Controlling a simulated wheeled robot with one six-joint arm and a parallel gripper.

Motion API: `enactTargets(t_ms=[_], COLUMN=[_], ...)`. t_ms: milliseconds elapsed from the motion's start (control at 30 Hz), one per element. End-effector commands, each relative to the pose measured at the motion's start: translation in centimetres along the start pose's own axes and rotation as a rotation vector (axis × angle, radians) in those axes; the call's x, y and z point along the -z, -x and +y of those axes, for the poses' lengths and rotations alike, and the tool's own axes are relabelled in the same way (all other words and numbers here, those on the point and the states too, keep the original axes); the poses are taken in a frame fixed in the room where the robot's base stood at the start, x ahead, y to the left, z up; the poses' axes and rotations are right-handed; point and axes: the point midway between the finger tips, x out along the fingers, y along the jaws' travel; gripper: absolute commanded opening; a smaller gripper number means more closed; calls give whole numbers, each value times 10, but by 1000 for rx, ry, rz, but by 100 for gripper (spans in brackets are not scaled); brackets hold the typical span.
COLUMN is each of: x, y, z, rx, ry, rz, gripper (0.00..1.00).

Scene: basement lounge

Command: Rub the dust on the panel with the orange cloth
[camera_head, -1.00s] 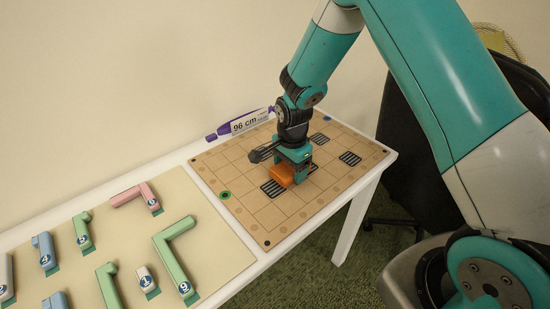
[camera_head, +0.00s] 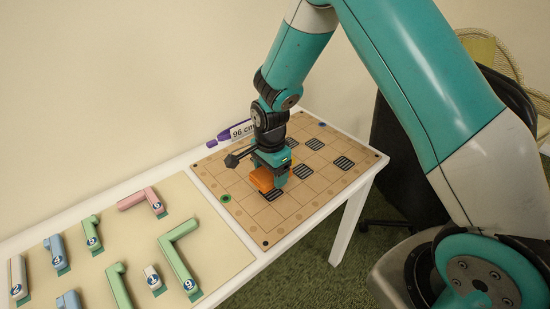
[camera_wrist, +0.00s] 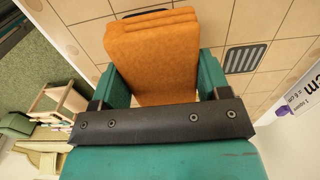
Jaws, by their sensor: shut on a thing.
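The orange cloth (camera_head: 261,180) is a folded block held between the fingers of my gripper (camera_head: 271,176). In the wrist view the cloth (camera_wrist: 155,55) sits between both teal fingers of my gripper (camera_wrist: 163,83). The panel (camera_head: 325,183) is a tan gridded board on the white table. Several dark striped patches lie on it, one (camera_head: 272,192) right beside the cloth, others to the right (camera_head: 302,171) and (camera_head: 344,163). A striped patch (camera_wrist: 245,57) also shows right of the cloth in the wrist view. The cloth is at or just above the panel; contact is unclear.
A purple marker-like object with a "96 cm" label (camera_head: 240,131) lies along the panel's back edge by the wall. A beige board (camera_head: 130,235) with numbered coloured blocks is on the left. A black chair (camera_head: 400,165) stands right of the table.

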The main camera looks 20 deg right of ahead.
Motion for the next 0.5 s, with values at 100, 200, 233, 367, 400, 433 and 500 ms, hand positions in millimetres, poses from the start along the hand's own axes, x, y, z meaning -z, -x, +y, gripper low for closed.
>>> enactTargets(t_ms=[100,200,233,367,400,433,500], x=[2,3,4,5,5,5,6], y=[16,25,27,38,40,42,43], z=[0,1,1,1,1,2,2], rx=[0,0,1,1,1,1,1], ry=[-3,-5,-6,-9,-9,-9,-9], rz=[0,0,0,0,0,0,0], gripper=[47,47,47,47,47,47,47])
